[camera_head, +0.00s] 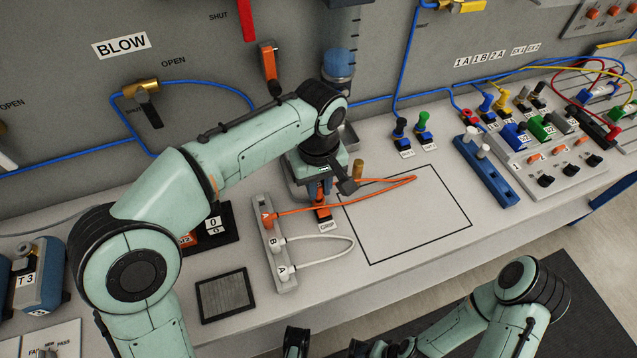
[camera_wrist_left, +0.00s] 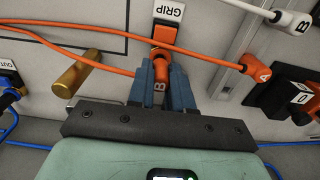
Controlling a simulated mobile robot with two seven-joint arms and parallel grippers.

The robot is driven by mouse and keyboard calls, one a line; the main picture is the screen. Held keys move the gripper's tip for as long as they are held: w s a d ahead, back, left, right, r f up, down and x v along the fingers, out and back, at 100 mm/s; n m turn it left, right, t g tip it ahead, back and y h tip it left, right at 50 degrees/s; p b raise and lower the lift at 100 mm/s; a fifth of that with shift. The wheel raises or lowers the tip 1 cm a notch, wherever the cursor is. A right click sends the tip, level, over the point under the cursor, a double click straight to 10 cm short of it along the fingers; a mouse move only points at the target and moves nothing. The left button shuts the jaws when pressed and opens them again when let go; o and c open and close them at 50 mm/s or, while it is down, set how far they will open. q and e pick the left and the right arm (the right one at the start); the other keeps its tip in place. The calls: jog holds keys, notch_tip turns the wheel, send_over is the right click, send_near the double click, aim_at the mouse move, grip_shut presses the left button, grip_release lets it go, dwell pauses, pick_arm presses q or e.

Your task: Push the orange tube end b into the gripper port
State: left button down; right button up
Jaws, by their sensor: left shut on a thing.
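My left gripper (camera_head: 320,190) is shut on the orange tube end b (camera_wrist_left: 159,86), with the letter B showing between its blue fingers in the left wrist view. It is at the orange gripper port (camera_head: 322,212), which has a GRIP label and also shows in the left wrist view (camera_wrist_left: 164,34). The held end lines up with the port and looks close to or touching it; how deep it sits cannot be told. The orange tube (camera_head: 375,190) loops right across the outlined area. Its end A (camera_head: 267,219) sits in the pale rack (camera_head: 267,204). My right gripper's fingers are unclear at the bottom edge.
A white tube (camera_head: 345,240) loops from the same rack, its ends marked B and A. A brass peg (camera_head: 358,168) stands right of the port. A dark square pad (camera_head: 225,295) lies left of the rack. The outlined area (camera_head: 420,225) is mostly bare.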

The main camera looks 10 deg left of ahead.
aim_at(319, 186)
pick_arm(q)
jog(key=shift+f, duration=0.35)
dwell(0.5)
jog(key=shift+f, duration=0.45)
dwell(1.0)
jog(key=c, duration=0.5)
grip_release()
jog(key=shift+c, duration=0.2)
notch_tip(319, 186, up, 3)
jog(key=p, duration=0.3)
jog(key=shift+r, duration=0.1)
notch_tip(319, 186, up, 4)
jog(key=p, duration=0.3)
jog(key=shift+p, duration=0.3)
